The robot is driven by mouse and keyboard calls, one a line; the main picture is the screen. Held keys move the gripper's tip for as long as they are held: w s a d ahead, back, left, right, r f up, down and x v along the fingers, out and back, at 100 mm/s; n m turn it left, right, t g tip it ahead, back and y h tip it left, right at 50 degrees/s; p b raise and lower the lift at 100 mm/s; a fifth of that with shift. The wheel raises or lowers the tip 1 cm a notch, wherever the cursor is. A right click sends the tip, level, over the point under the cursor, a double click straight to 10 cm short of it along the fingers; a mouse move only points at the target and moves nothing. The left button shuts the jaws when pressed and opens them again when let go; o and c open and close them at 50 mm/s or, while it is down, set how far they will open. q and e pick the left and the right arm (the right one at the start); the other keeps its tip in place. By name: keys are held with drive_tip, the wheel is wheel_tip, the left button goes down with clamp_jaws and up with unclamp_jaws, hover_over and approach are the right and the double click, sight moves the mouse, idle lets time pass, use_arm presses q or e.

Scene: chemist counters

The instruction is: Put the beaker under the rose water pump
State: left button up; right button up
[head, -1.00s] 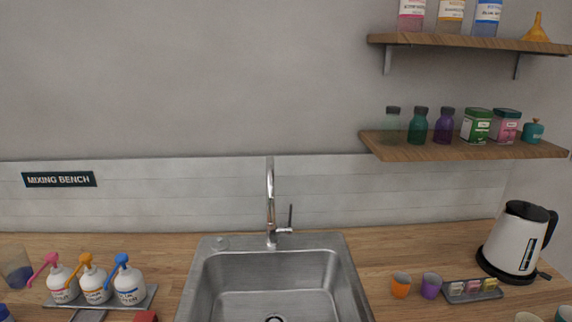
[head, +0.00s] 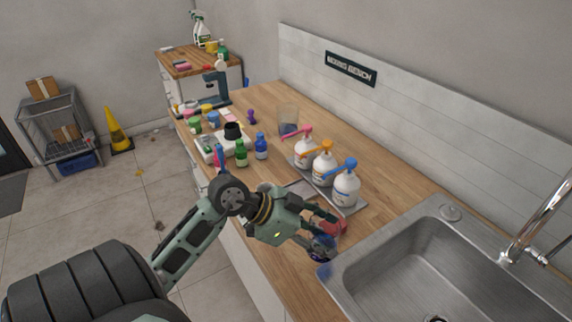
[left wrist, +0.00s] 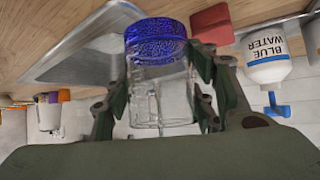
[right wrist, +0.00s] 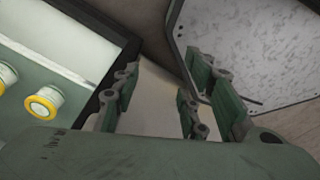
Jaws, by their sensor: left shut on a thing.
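My left gripper (head: 322,232) is shut on a clear glass beaker (left wrist: 158,92). The beaker has a speckled blue layer at one end and is held over the counter by the sink's left corner. Its fingers partly hide it in the head view (head: 324,250). The rose water pump (head: 304,152), a white bottle with a pink pump top, stands farthest from the sink in a row beside orange and blue pump bottles. The blue one (head: 346,188) also shows in the left wrist view (left wrist: 267,56), labelled blue water. My right gripper (right wrist: 158,95) is open and empty.
A red block (head: 332,226) lies by the held beaker. The pump bottles stand on a grey tray (head: 350,210). The sink (head: 430,262) is to the right. Another glass container (head: 288,122) stands behind the pumps. Green (head: 241,153) and blue (head: 261,146) bottles stand to their left.

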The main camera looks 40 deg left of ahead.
use_arm(q)
drive_tip(key=w+a+r+n+t+y+b, duration=0.1)
drive_tip(key=w+a+r+n+y, duration=0.25)
drive_tip(key=a, duration=0.55)
drive_tip(key=w+a+r+n+t+y+b, duration=0.1)
drive_tip(key=w+a+r+n+y, duration=0.2)
drive_tip(key=a, duration=0.6)
drive_tip(key=w+a+r+n+t+y+b, duration=0.1)
drive_tip(key=w+a+r+n+y, duration=0.25)
drive_tip(key=a, duration=0.55)
drive_tip(key=shift+h, duration=0.8)
drive_tip(key=f, duration=1.2)
drive_tip(key=shift+s+a+f, duration=0.1)
drive_tip(key=shift+s, duration=0.3)
drive_tip(key=shift+w+a, duration=0.1)
drive_tip(key=shift+w, duration=0.25)
drive_tip(key=shift+w+a+p, duration=0.2)
drive_tip(key=shift+w+p, duration=0.4)
drive_tip(key=shift+w, duration=1.3)
drive_tip(key=w, duration=0.3)
drive_tip(key=shift+w+a+p, duration=0.15)
drive_tip(key=shift+a+p, duration=0.05)
drive_tip(key=shift+p, duration=0.1)
drive_tip(key=shift+w+f, duration=0.15)
drive_tip(key=shift+f, duration=0.4)
use_arm(e)
drive_tip(key=shift+s+a+f, duration=0.55)
drive_tip(key=shift+s, duration=0.15)
